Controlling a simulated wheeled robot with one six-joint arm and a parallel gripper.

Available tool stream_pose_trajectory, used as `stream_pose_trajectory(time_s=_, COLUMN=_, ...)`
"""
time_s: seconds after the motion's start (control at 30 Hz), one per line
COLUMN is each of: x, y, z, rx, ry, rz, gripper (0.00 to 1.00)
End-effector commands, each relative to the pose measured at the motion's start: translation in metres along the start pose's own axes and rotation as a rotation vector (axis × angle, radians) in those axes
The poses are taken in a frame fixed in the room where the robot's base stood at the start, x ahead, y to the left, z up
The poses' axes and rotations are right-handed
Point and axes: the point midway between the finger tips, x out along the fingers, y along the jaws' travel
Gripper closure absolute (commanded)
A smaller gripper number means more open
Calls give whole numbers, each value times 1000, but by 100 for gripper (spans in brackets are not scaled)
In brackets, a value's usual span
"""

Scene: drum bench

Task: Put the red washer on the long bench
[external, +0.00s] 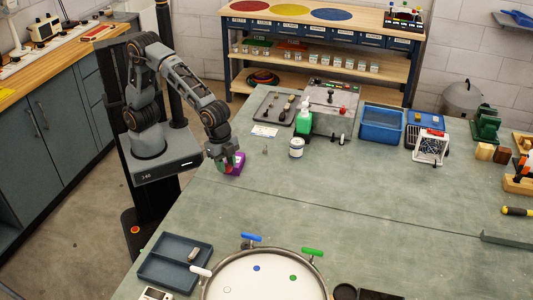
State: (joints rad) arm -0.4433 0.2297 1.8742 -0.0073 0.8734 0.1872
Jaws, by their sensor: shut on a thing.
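My gripper (226,165) is low over the left edge of the large green-topped table (330,205). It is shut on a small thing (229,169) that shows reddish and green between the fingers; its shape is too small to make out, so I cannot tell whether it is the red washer. A long wooden-topped bench (390,20) stands at the back, with red (250,6), yellow (290,9) and blue (332,14) discs on top.
A white jar (296,147), green bottle (304,121) and dark tray (274,107) stand behind the gripper. Blue bins (382,124) are further right. A drum (265,278) with coloured handles and a grey divided tray (173,260) are in front. The table's middle is clear.

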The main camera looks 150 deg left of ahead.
Motion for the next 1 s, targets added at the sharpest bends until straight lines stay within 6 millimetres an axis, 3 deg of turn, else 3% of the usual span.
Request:
stream_pose_trajectory(time_s=0.03, x=-4, y=-26, z=6, rx=-118, ry=-4, rz=-19, gripper=88)
stream_pose_trajectory(time_s=0.1, x=-9, y=-57, z=16, rx=-291, ry=-12, rz=-46, gripper=88)
stream_pose_trajectory(time_s=0.2, x=-16, y=-90, z=31, rx=-526, ry=-19, rz=-82, gripper=88)
stream_pose_trajectory(time_s=0.33, x=-22, y=-114, z=44, rx=-771, ry=-25, rz=-119, gripper=88)
stream_pose_trajectory(time_s=0.7, x=-26, y=-121, z=55, rx=-1198, ry=-30, rz=-177, gripper=88)
stream_pose_trajectory(time_s=1.0, x=-26, y=-120, z=55, rx=-1283, ry=-26, rz=-181, gripper=88)
